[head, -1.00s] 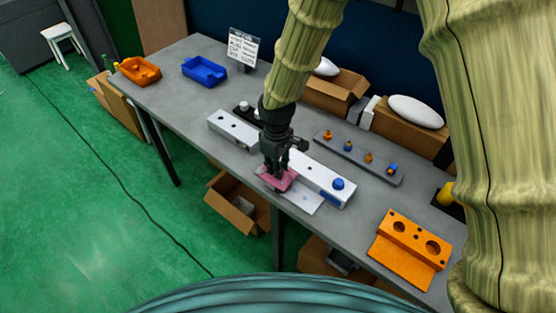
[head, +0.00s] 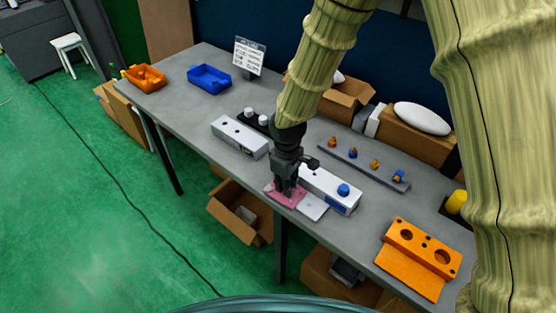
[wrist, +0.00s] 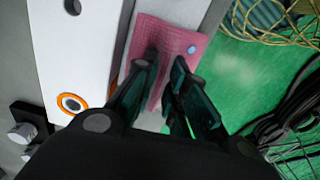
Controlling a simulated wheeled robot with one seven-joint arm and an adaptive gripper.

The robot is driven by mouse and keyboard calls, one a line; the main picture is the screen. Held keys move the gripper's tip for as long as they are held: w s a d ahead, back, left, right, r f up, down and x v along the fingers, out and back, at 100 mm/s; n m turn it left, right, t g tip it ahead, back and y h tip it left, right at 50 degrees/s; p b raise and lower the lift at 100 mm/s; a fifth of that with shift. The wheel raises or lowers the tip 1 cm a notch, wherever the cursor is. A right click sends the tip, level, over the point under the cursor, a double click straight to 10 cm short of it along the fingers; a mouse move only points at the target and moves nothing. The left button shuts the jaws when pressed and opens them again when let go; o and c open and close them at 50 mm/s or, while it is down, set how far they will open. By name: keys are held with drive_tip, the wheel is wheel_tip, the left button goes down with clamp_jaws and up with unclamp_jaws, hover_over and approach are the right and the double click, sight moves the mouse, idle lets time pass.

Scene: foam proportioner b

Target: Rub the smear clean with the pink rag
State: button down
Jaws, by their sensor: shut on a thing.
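The pink rag (head: 285,194) lies on a thin white plate (head: 314,208) at the front edge of the grey bench. My gripper (head: 286,188) points down and is shut on the rag, which spreads out around the fingertips. In the wrist view the rag (wrist: 178,38) shows beyond and between my fingers (wrist: 160,78). A small pale blue spot (wrist: 192,49), likely the smear, shows within the rag's outline near its right side. In the head view I cannot see the spot; the rag and gripper cover much of the plate.
A long white block (head: 330,187) with a blue knob stands right behind the plate. A grey strip (head: 362,163) with small fittings lies behind it. An orange bracket (head: 417,258) is at right; blue (head: 209,78) and orange (head: 144,77) trays are far left. A sign (head: 248,56) stands behind.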

drive_tip(key=shift+w+a+r, duration=0.2)
drive_tip(key=shift+w, duration=0.2)
drive_tip(key=shift+w+a+f+p, duration=0.2)
drive_tip(key=shift+w+a+p, duration=0.1)
drive_tip(key=shift+w+a, duration=0.1)
wheel_tip(320, 180, up, 3)
drive_tip(key=shift+w+f+p, duration=0.1)
drive_tip(key=shift+w+p, duration=0.05)
drive_tip(key=shift+p, duration=0.6)
drive_tip(key=shift+s+a+r+p, duration=0.1)
drive_tip(key=shift+r+p, duration=0.2)
drive_tip(key=shift+r, duration=0.1)
drive_tip(key=shift+s+a+r+p, duration=0.1)
drive_tip(key=shift+r+p, duration=0.2)
drive_tip(key=shift+r, duration=0.1)
wheel_tip(320, 180, up, 2)
drive_tip(key=shift+w+p, duration=0.15)
drive_tip(key=shift+p, duration=0.75)
drive_tip(key=shift+r+p, duration=0.65)
drive_tip(key=shift+r, duration=0.25)
